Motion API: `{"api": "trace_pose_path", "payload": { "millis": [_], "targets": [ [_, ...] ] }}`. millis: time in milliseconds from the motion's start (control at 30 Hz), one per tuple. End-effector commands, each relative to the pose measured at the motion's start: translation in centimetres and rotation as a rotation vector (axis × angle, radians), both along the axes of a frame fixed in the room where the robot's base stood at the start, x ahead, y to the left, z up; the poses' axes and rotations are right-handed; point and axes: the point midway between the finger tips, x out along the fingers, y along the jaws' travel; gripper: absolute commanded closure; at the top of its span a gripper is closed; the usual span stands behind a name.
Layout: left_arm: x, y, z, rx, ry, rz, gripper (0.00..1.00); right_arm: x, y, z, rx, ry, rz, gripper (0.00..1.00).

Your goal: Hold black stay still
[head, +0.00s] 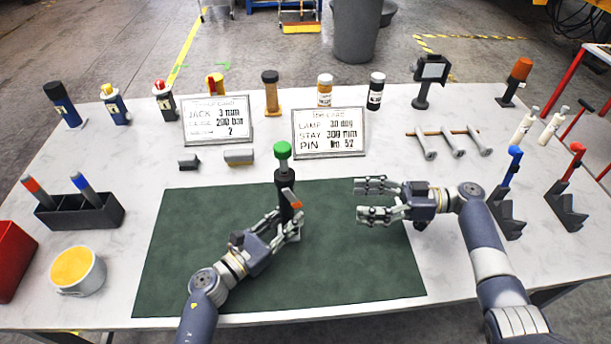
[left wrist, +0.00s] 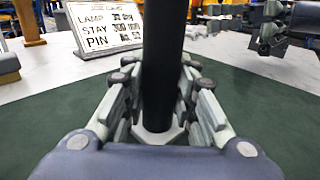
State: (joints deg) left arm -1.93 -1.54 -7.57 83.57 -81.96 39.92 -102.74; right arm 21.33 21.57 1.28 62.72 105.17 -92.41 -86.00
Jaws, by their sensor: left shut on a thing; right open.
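The black stay (head: 284,184) stands upright on the dark green mat (head: 190,260), with a green knob on top and an orange lever at its side. My left gripper (head: 291,228) is shut around its lower part. In the left wrist view the dark post of the black stay (left wrist: 163,70) runs up between the fingers, above a pale base at the bottom. My left gripper's fingers (left wrist: 160,115) lie on both sides of it. My right gripper (head: 368,201) is open and empty over the right part of the mat, apart from the stay.
Two sign cards (head: 329,134) stand behind the mat. Several bottles and tools line the back edge. A black holder (head: 90,214) and a cup of yellow stuff (head: 77,270) are at left. Blue and red-handled tools (head: 571,205) stand at right. The mat's front is clear.

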Motion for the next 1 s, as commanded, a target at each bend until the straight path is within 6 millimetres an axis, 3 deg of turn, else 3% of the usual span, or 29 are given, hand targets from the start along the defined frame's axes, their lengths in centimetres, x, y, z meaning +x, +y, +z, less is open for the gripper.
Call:
{"api": "trace_pose_path", "payload": {
  "millis": [233, 467, 600, 767, 867, 1000],
  "targets": [
    [0.0, 0.0, 0.0, -0.001, -0.001, 0.000, 1.00, 6.4, 0.3, -3.1, -0.256, 0.181, -0.294, 0.24],
    [0.0, 0.0, 0.0, -0.001, -0.001, 0.000, 1.00, 11.7, -0.4, -2.2, -0.324, 0.193, -0.612, 0.24],
    [0.0, 0.0, 0.0, -0.001, -0.001, 0.000, 1.00, 14.1, -0.2, 0.5, -0.271, 0.136, -0.771, 0.24],
    [0.0, 0.0, 0.0, -0.001, -0.001, 0.000, 1.00, 15.2, 1.2, 5.3, -0.124, 0.042, -0.886, 0.24],
    [0.0, 0.0, 0.0, -0.001, -0.001, 0.000, 1.00, 14.8, 2.7, 8.9, 0.004, -0.025, -0.909, 0.24],
    [0.0, 0.0, 0.0, -0.001, -0.001, 0.000, 1.00, 12.4, 5.7, 14.1, 0.214, -0.103, -0.868, 0.24]
  ]
}}
